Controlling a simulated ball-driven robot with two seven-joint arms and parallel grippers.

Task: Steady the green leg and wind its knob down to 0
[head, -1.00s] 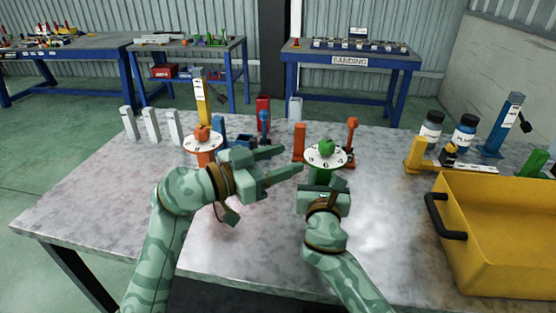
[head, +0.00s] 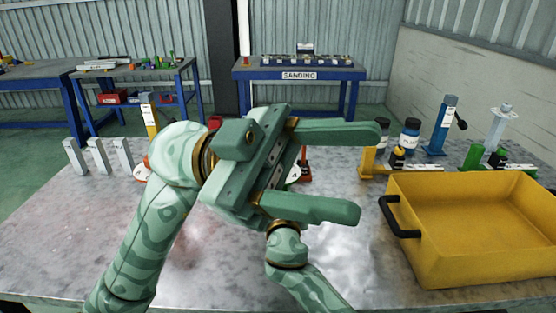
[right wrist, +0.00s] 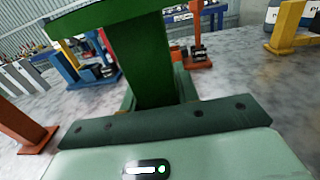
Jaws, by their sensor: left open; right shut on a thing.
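The green leg (right wrist: 155,60) fills the upper middle of the right wrist view, with its wide green top above the post. My right gripper (right wrist: 160,103) is shut on the post, low under the top. In the head view, my left gripper (head: 365,172) is open and empty, its two fingers pointing right. It is raised in front of the green leg and hides nearly all of it. Only a sliver of the white dial (head: 294,174) shows between the fingers. The knob and the dial reading are hidden. My right gripper is also hidden there, with just its wrist showing below.
A yellow bin (head: 440,245) with a black handle stands at the right. An orange post (head: 305,166) stands just behind the left gripper. Blue (head: 441,125) and pale (head: 498,128) posts and bottles stand behind the bin. Grey posts (head: 98,155) stand at the left. The front-left table is clear.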

